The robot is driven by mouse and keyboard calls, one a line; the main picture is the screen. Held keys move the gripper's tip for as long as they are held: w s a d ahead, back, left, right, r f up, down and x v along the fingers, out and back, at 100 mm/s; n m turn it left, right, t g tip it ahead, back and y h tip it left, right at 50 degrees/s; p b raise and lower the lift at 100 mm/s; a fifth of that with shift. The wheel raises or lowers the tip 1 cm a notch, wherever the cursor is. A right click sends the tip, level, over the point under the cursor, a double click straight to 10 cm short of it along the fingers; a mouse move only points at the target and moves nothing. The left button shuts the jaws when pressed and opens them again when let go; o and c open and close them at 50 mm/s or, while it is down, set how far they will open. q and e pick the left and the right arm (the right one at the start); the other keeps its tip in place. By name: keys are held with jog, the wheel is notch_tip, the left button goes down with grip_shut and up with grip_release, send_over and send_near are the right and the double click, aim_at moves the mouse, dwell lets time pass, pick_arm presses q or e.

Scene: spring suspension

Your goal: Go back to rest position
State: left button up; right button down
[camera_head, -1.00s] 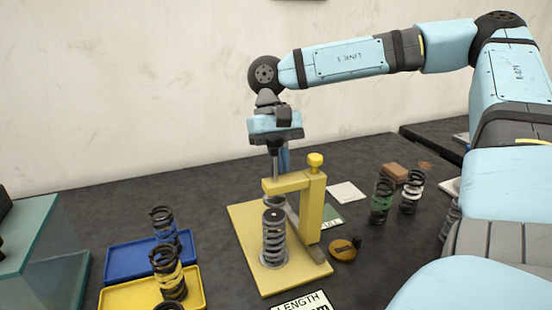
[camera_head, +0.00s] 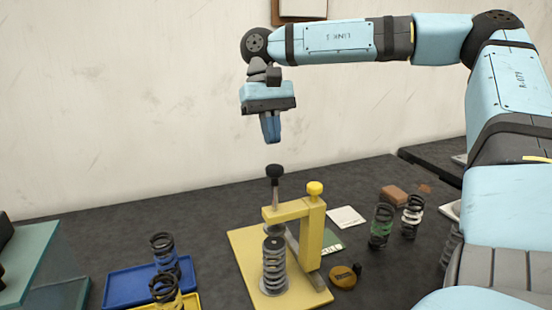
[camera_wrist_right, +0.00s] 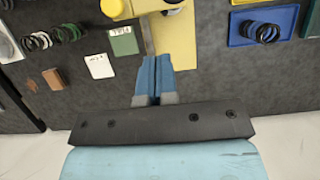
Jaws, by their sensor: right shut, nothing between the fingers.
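My right gripper (camera_head: 271,140) hangs in the air above the back of the table, fingers pointing down, shut and empty. It also shows in the right wrist view (camera_wrist_right: 156,62), its blue fingers together over the dark table. Below it in the head view is the black knob (camera_head: 275,171) of a plunger on the yellow press (camera_head: 315,225). A grey coil spring (camera_head: 275,265) stands upright on the press base under the arm of the press. The fingers are clear of the knob. My left gripper is not in view.
A blue tray (camera_head: 125,283) and a yellow tray (camera_head: 191,301) with springs are at left. Green-banded (camera_head: 381,227) and white-banded (camera_head: 412,216) springs stand at right, near a brown block (camera_head: 394,196). A white card (camera_head: 347,217) lies behind the press.

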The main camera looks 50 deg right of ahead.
jog(key=shift+v, duration=1.25)
jog(key=shift+r, duration=0.1)
